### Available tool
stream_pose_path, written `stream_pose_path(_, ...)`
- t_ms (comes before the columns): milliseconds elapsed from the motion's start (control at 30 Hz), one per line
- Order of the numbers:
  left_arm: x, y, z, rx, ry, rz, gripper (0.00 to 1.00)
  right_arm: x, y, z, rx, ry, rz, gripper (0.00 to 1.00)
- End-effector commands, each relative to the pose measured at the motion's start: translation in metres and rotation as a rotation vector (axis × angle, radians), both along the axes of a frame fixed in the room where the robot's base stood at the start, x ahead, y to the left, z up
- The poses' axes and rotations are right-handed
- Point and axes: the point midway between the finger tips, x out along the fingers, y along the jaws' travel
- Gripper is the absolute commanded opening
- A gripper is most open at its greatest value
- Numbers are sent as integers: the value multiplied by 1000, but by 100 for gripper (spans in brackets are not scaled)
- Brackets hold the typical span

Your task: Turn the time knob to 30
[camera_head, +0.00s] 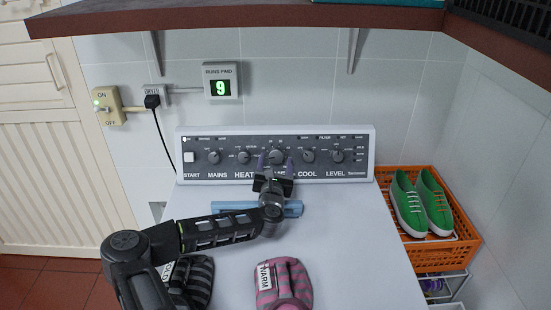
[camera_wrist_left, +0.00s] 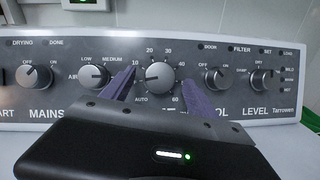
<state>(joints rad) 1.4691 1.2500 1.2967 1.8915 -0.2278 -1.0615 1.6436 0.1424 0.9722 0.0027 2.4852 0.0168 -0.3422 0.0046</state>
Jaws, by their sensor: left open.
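The time knob (camera_wrist_left: 160,75) is the grey round knob at the middle of the panel, with a scale marked AUTO, 10, 20, 30, 40 and 60. Its pale pointer mark seems to face left, below the 10, but it is small. The knob also shows in the head view (camera_head: 277,157). My left gripper (camera_wrist_left: 157,82) is open, with one purple finger on each side of the knob. I cannot tell whether the fingers touch it. In the head view the left gripper (camera_head: 276,163) is in front of the panel and hides part of its labels. My right gripper is not in view.
The control panel (camera_head: 352,172) has several other knobs, including the air knob (camera_wrist_left: 94,78) and one right of the time knob (camera_wrist_left: 216,79). Striped slippers (camera_head: 284,286) lie on the white top. An orange crate (camera_head: 457,247) with green shoes stands right. A shelf (camera_head: 240,18) overhangs above.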

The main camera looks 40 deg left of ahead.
Motion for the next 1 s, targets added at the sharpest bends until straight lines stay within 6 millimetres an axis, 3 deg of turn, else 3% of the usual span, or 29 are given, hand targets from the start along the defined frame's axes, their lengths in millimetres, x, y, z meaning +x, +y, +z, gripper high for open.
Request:
stream_pose_path(400,8,5,-1,0,0,-1,67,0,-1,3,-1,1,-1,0)
stream_pose_path(1000,8,5,0,1,1,-1,17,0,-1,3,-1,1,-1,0)
